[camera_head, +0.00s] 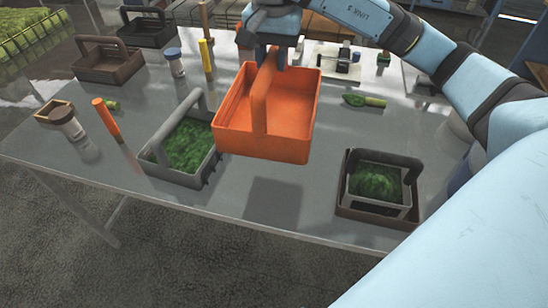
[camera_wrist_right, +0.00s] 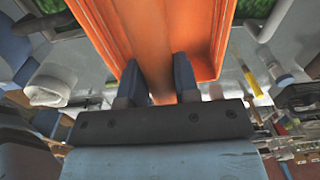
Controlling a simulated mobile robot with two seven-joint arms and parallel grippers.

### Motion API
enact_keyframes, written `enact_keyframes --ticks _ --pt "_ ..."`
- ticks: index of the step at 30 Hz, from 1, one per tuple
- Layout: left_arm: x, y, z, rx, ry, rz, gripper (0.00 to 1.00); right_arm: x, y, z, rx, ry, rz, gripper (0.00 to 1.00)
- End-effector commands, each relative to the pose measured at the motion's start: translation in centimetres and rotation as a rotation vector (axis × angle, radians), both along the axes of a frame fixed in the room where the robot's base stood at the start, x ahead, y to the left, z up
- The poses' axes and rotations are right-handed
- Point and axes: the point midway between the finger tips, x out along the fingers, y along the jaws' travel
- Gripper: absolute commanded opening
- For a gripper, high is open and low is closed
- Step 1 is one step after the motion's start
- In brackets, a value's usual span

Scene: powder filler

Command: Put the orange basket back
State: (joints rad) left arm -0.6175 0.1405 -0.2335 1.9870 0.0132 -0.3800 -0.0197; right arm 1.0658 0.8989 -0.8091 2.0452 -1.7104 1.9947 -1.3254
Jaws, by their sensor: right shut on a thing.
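The orange basket (camera_head: 285,140) hangs above the middle of the grey table, and its inside looks empty. My right gripper (camera_head: 275,58) is shut on the top of its handle (camera_head: 260,100). In the right wrist view the two fingers of the right gripper (camera_wrist_right: 158,78) sit on either side of the handle, with the orange basket (camera_wrist_right: 215,30) beyond them. A dark shadow lies on the table below the basket, so it is held clear of the surface. My left gripper is in neither view.
A grey basket (camera_head: 210,163) with green contents stands just left of the orange basket. Another green-filled basket (camera_head: 408,200) stands at the right. An orange cylinder (camera_head: 106,118), a jar (camera_head: 66,124) and brown basket (camera_head: 107,67) are at left. Bare table (camera_head: 275,195) lies below the orange basket.

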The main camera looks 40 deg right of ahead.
Motion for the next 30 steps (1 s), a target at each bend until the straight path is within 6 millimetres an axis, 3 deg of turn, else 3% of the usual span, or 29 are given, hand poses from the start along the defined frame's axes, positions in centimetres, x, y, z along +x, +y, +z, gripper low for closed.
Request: enact_keyframes --ticks 5,21,30 --pt "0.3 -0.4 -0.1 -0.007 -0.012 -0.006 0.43 -0.2 -0.3 -0.6 0.003 0.001 -0.043 0.0" --pt "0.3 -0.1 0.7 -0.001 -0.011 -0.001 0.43 -0.3 -0.4 -13.0 0.002 0.003 -0.043 0.0" --pt "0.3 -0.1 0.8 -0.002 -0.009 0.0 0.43 -0.2 -0.4 -15.9 0.002 -0.001 -0.043 0.0"
